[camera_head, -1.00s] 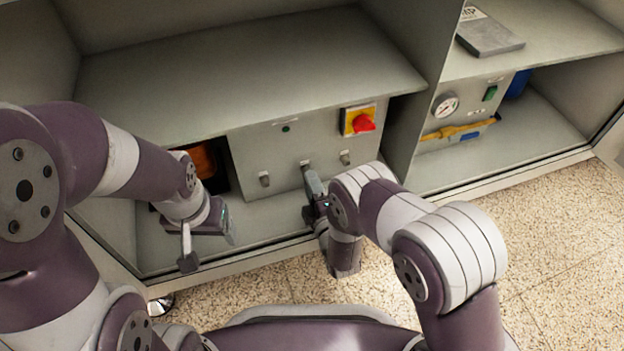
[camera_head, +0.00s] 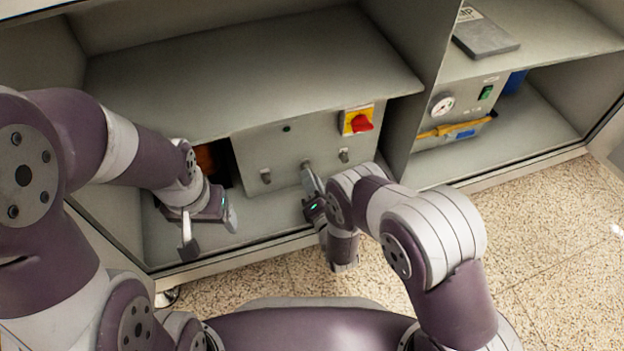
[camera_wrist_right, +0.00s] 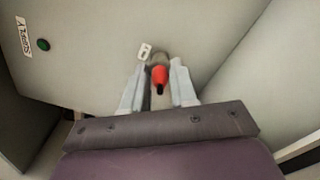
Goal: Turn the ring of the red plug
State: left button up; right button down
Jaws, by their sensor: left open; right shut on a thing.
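The red plug (camera_wrist_right: 160,74) shows in the right wrist view, with a black end towards the camera. It sits at a grey ring (camera_wrist_right: 158,58) against the grey panel. The fingers of my right gripper (camera_wrist_right: 160,68) stand on both sides of the ring and are shut on it. In the head view my right gripper (camera_head: 309,178) is at the middle fitting of the panel, and the fingers hide the plug there. My left gripper (camera_head: 210,232) is open and empty, left of the panel, low in front of the compartment.
The grey panel box (camera_head: 285,155) carries a red-and-yellow rotary switch (camera_head: 358,121), a green light (camera_head: 286,128), and fittings at left (camera_head: 266,177) and right (camera_head: 344,156). A divider wall (camera_head: 410,110) stands close on the right.

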dwell(0.3)
jog(key=c, duration=0.9)
grip_release()
jog(key=shift+o, duration=0.2)
jog(key=shift+s, duration=0.2)
jog(key=p+v, duration=0.5)
jog(key=v, duration=0.7)
jog(key=shift+s+d+p, duration=0.1)
jog(key=shift+s+p, duration=0.05)
jog(key=shift+p, duration=0.15)
